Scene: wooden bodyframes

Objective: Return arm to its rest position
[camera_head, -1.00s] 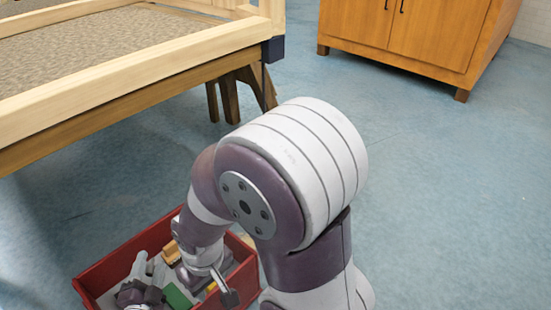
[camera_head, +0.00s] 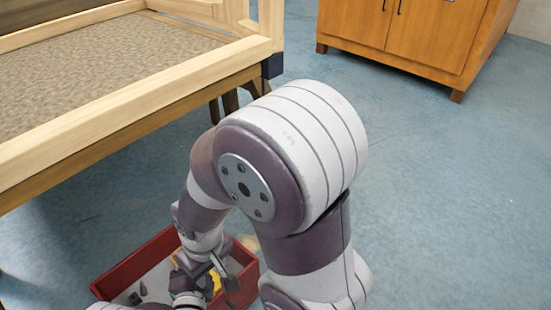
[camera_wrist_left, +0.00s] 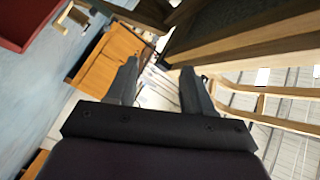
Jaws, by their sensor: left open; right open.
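My right arm bends down in the middle of the head view. My right gripper (camera_head: 207,274) is over the red box (camera_head: 137,264) on the floor. Its fingers are small in view and partly hidden by the wrist, and I see nothing clearly held between them. My left gripper (camera_wrist_left: 160,84) shows in the left wrist view with its two dark fingers apart and nothing between them. My left gripper cannot be made out in the head view.
A wooden frame (camera_head: 140,92) with a speckled panel rests on a table at the upper left. A wooden cabinet (camera_head: 400,35) stands at the back right. Blue floor (camera_head: 440,200) is clear on the right. The red box holds yellow and dark pieces, partly hidden.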

